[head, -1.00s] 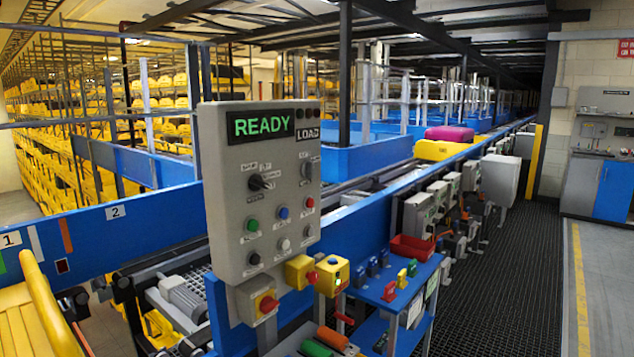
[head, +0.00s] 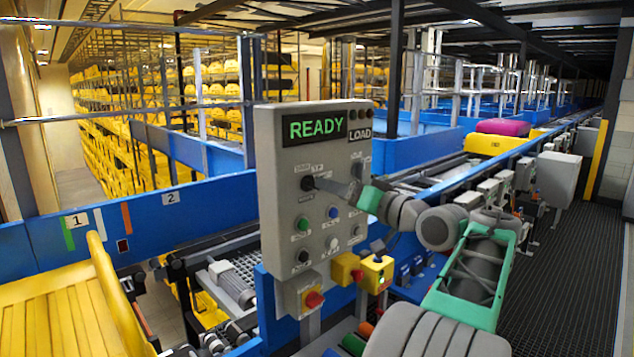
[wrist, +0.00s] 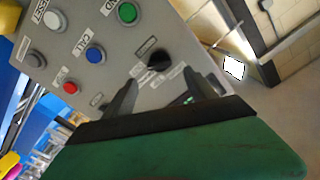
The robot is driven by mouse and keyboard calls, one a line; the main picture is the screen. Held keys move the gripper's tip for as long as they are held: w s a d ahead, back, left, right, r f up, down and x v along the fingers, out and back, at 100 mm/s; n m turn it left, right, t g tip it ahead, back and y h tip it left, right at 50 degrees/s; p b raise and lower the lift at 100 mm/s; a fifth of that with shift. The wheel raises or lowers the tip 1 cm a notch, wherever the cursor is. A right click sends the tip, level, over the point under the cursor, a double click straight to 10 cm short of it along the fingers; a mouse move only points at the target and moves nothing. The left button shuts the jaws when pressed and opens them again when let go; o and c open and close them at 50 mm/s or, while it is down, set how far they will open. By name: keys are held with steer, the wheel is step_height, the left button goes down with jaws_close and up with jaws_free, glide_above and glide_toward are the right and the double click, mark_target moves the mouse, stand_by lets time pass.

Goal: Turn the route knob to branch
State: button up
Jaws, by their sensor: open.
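The grey control panel (head: 275,235) stands upright, its screen (head: 315,127) reading READY in green. The black route knob (head: 307,183) is on its upper left face. It also shows in the wrist view (wrist: 160,60), with small labels around it; I cannot tell which label it points to. My gripper (head: 326,185) is at the panel face beside the knob, reaching in from the right. In the wrist view my gripper (wrist: 160,80) is open, with the knob between and just beyond the two dark fingertips. I cannot tell whether they touch it.
Green (head: 303,224), blue (head: 333,212) and other buttons sit below the knob. Yellow boxes with red push buttons (head: 314,299) hang under the panel. My arm covers part of the blue shelf at the right.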

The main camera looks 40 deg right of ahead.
mark_target(311, 184)
steer(key=w+p, duration=0.1)
steer(key=w, duration=0.5)
steer(key=shift+w+a, duration=0.15)
steer(key=shift+w, duration=0.2)
steer(key=shift+c, duration=0.3)
